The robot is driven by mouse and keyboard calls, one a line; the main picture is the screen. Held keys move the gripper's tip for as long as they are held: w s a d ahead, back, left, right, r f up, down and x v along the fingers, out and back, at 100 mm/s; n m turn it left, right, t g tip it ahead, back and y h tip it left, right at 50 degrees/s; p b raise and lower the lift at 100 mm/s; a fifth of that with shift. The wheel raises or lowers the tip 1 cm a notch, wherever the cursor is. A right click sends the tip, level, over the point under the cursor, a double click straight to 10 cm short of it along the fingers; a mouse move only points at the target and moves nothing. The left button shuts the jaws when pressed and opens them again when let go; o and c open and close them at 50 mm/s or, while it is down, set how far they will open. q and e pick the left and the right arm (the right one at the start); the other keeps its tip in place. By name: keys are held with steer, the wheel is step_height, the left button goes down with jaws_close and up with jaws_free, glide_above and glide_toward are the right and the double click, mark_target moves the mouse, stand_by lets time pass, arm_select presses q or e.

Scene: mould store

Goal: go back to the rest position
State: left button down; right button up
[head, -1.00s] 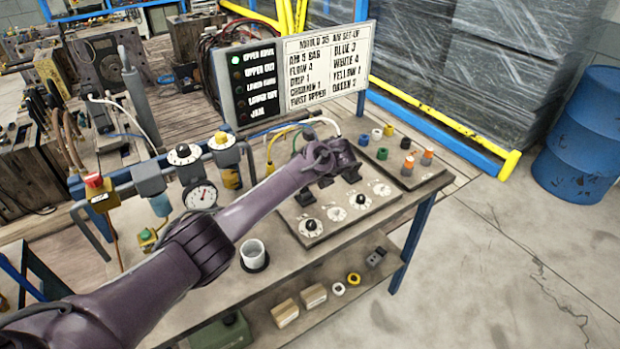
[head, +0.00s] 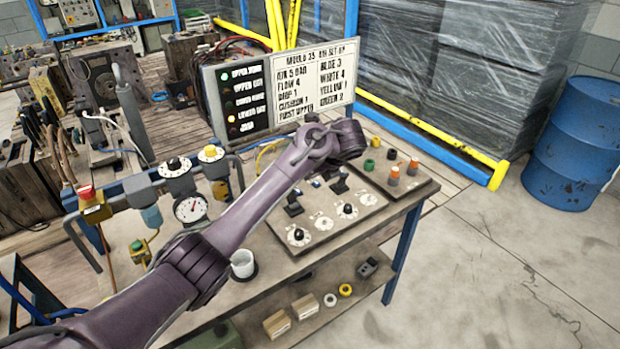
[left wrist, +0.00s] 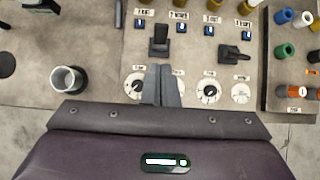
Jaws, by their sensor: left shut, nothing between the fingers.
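My left arm reaches in from the left over the bench (head: 262,310), its wrist above the control panel (head: 322,233). In the head view its fingers are hidden behind the wrist. A black lever (left wrist: 158,42) stands just beyond the fingertips, and another lever (left wrist: 233,54) lies to the right. I cannot tell the exact gap between fingers and panel. My right gripper is not in view.
A white cup (head: 242,264) stands on the bench left of the panel. A pressure gauge (head: 190,209) and valves line the left end. A sign board (head: 312,80) stands behind, with a green and an orange lamp lit. Coloured plugs (head: 411,167) sit right.

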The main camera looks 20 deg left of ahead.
arm_select(q)
steer(key=s+d+f+n+h, duration=0.2)
steer(key=s+d+f+n, duration=0.1)
steer(key=s+f+n, duration=0.4)
steer(key=s+d+f+n+h, duration=0.2)
steer(key=s+d+f, duration=0.1)
steer(key=s+f, duration=0.4)
steer(key=s+a+r+n+g+h, duration=0.1)
steer(key=s+a+n, duration=0.2)
steer(key=s+n, duration=0.65)
steer(key=s+a+r+n+h, duration=0.1)
steer(key=s+a+r+n, duration=0.3)
steer(key=s, duration=1)
step_height(320, 180, down, 36)
steer(key=s+d+f+g+b, duration=0.1)
steer(key=s+g+b, duration=0.1)
steer(key=b, duration=0.1)
steer(key=s+a+f+b, duration=0.1)
steer(key=s+a+f, duration=0.2)
steer(key=s+f, duration=1.4)
steer(key=shift+s+a+f+n+g, duration=0.15)
steer(key=shift+s+n+g, duration=0.2)
steer(key=shift+s, duration=0.65)
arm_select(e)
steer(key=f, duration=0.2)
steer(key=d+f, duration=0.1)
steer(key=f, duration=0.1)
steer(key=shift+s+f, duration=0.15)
